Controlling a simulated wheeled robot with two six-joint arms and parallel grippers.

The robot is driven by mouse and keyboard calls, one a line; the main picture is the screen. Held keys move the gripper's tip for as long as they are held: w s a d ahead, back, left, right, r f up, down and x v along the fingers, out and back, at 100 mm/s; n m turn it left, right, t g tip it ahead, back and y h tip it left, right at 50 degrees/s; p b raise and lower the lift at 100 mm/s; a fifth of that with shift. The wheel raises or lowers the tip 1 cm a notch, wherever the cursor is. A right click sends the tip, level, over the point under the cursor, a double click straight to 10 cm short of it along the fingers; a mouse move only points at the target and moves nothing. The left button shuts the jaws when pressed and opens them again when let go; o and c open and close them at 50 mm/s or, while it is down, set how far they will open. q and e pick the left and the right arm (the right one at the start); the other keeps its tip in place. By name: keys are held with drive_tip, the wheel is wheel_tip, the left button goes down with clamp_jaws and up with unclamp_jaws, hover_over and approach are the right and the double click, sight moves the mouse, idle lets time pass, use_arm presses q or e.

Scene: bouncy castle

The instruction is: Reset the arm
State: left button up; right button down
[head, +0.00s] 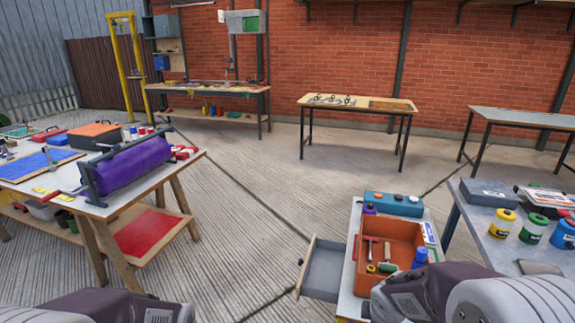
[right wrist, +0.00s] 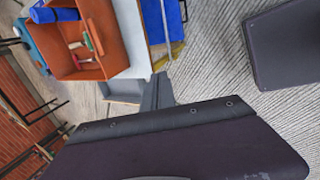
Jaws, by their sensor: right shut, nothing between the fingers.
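My right gripper (right wrist: 158,90) shows in the right wrist view as narrow dark fingers, shut and empty. It is beside the cart with the orange bin (right wrist: 108,40), apart from the bin as far as I can see. In the head view my right arm comes in at the bottom right, in front of the near end of the orange bin (head: 402,240). My left arm shows only as grey and dark links along the bottom left edge; its gripper is out of view.
The bin holds hand tools. A drawer (head: 322,270) stands open on the cart's left side. A workbench (head: 190,165) with a purple roll (head: 130,167) stands left. A metal table (head: 497,252) with several small jars stands right. The floor between is clear.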

drive_tip(key=s+a+f+m+g+y, duration=0.1)
drive_tip(key=s+a+m+g, duration=0.1)
drive_tip(key=s+m, duration=0.5)
drive_tip(key=s+a+f+m+g+y, duration=0.1)
drive_tip(key=s+a+f+m, duration=0.1)
drive_tip(key=s+m, duration=0.45)
wheel_tip(320, 180, up, 14)
drive_tip(key=w+m+p, duration=0.1)
drive_tip(key=w+p, duration=0.1)
drive_tip(key=p, duration=1.1)
drive_tip(key=shift+w+f+m, duration=0.15)
drive_tip(key=shift+m, duration=0.2)
